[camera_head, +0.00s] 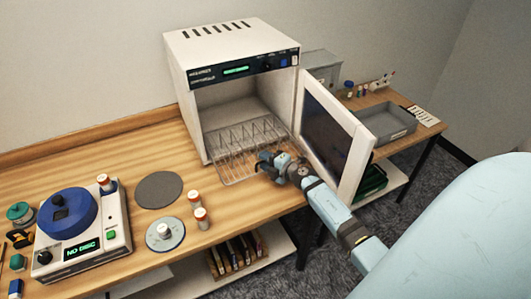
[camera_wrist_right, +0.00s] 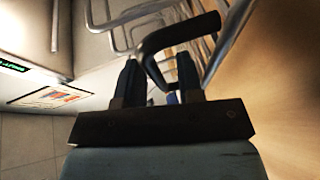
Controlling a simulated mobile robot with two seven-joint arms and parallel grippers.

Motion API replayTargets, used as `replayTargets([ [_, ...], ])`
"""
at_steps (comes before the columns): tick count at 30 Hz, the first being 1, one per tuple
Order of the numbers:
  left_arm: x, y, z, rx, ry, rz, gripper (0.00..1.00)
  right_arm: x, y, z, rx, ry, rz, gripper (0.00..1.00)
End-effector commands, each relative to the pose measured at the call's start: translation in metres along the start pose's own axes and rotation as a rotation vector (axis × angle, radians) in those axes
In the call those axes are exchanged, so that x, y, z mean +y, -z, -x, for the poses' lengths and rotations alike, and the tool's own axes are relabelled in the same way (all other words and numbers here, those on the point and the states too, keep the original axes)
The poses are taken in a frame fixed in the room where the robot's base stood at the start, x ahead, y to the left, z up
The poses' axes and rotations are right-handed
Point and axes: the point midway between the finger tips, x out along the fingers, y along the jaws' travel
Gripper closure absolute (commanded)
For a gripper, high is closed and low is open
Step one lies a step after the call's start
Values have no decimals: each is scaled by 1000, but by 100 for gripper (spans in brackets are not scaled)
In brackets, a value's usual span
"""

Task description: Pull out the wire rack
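The wire rack (camera_head: 247,142) lies in the white oven (camera_head: 182,92), and its front part sticks out past the opening over the table. The oven door (camera_head: 361,160) stands open to the right. My right gripper (camera_head: 264,162) is at the rack's front right. In the wrist view, a black curved handle (camera_wrist_right: 178,33) in front of the rack's wires (camera_wrist_right: 131,17) runs down between the fingers of my right gripper (camera_wrist_right: 160,75). The fingers look apart, with a gap beside the handle. My left gripper is not in view.
A blue-lidded device (camera_head: 70,222), a grey disc (camera_head: 159,190), a silver disc (camera_head: 165,234) and small red-capped vials (camera_head: 201,217) stand on the left of the table. A grey tray (camera_head: 385,125) sits behind the door. The table left of the rack is mostly free.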

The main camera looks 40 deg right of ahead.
Motion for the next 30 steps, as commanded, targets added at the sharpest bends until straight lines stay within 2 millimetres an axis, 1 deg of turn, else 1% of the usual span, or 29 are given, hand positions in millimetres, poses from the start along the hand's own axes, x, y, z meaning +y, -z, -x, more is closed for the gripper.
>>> replayTargets([
  [5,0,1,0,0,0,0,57,-1,0,23,1,3,3,66],
  [10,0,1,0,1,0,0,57,-1,0,52,0,2,2,66],
  [15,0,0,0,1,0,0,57,-1,-1,70,-1,1,2,66],
  [19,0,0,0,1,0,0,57,0,0,74,0,0,0,66],
  [30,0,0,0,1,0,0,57,0,0,74,0,0,0,66],
])
